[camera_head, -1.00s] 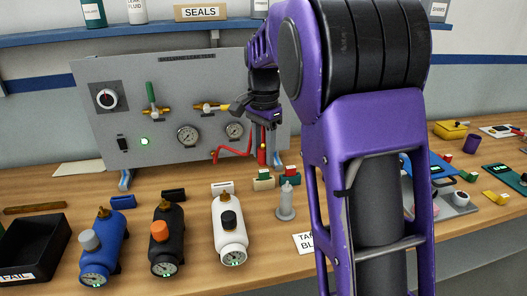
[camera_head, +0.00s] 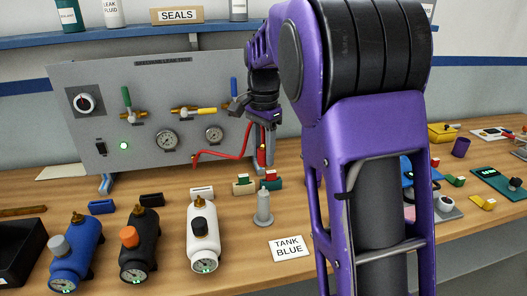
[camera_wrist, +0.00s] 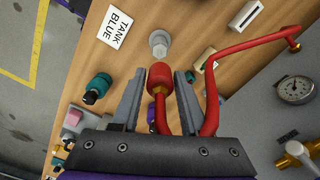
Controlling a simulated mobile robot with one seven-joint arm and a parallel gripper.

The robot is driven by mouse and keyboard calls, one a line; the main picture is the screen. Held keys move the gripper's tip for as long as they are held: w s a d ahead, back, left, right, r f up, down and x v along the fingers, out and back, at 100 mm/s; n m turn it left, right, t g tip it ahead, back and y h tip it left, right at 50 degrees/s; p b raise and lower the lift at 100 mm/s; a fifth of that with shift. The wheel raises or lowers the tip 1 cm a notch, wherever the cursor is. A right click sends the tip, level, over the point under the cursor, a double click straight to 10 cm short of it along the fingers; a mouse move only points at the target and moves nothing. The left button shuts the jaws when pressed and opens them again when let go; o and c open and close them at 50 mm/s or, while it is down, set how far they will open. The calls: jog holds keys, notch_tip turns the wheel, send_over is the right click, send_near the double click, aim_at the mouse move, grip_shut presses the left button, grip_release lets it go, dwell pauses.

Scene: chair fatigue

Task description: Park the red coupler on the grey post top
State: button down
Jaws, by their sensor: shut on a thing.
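The red coupler (camera_wrist: 159,76) is between the fingers of my gripper (camera_wrist: 160,88) in the wrist view, with its red hose trailing back and looping right to the test panel. My gripper (camera_head: 262,138) is shut on it, and the coupler (camera_head: 262,157) hangs below the fingers in the head view. The grey post (camera_head: 263,208) stands upright on the bench, below the coupler in the picture. In the wrist view the post top (camera_wrist: 159,40) shows just beyond the coupler's end, apart from it. The exact height gap is unclear.
The leak test panel (camera_head: 75,140) stands behind. Blue (camera_head: 78,250), black (camera_head: 140,240) and white (camera_head: 203,238) tanks stand left of the post. A "TANK BLUE" card (camera_head: 289,248) lies to its right. Small green-and-red blocks (camera_head: 273,178) sit close behind the post.

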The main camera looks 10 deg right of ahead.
jog(key=shift+f+b, duration=1.7)
jog(key=shift+f, duration=1.2)
jog(key=shift+p, duration=0.7)
jog(key=shift+f+b, duration=0.75)
jog(key=shift+f, duration=0.85)
jog(key=shift+c, duration=1.7)
grip_release()
jog(key=shift+r, duration=0.1)
notch_tip(320, 180, up, 17)
jog(key=p, duration=0.3)
send_over(263, 143)
jog(key=shift+s+r, duration=0.1)
jog(key=shift+r, duration=0.1)
